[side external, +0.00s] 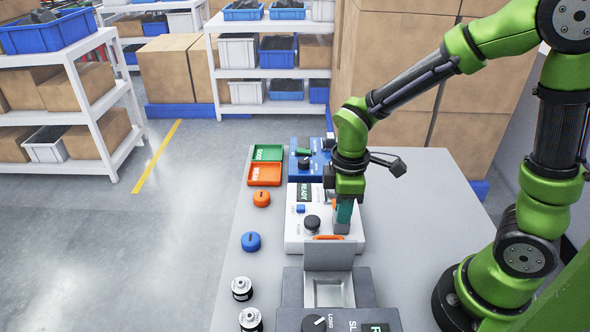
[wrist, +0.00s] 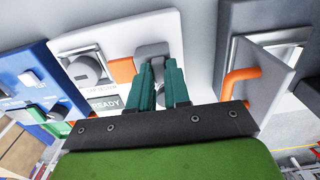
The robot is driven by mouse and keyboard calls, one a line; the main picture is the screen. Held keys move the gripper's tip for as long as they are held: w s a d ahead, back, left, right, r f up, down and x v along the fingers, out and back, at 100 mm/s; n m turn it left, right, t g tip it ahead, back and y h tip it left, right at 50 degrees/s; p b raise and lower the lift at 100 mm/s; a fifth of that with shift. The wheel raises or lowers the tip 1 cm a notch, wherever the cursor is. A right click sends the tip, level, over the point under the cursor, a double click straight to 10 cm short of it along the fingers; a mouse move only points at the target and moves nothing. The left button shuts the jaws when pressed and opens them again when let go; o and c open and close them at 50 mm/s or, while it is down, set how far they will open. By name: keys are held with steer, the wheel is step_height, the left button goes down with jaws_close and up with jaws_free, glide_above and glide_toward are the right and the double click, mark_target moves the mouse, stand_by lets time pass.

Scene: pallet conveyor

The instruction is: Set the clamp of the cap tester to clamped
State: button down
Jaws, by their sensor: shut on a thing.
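The cap tester (side external: 292,240) is a white box on the table, with a dark knob, a blue button and a READY display. A grey clamp piece (wrist: 151,50) stands between and beyond my teal fingers. My gripper (side external: 344,222) points down at the tester's right side; in the wrist view (wrist: 159,72) its fingers are closed on this piece. The fingers partly hide it, and I cannot tell the clamp's setting.
A grey machine (side external: 365,285) with a raised lid and an orange handle (wrist: 238,82) stands close on the near side. A blue machine (side external: 306,172) stands beyond.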

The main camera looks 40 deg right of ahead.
steer(key=shift+w+d, duration=1.4)
steer(key=shift+w, duration=0.05)
steer(key=c, duration=1.1)
jaws_free()
steer(key=shift+r, duration=0.1)
step_height(320, 180, up, 17)
steer(key=shift+f, duration=0.15)
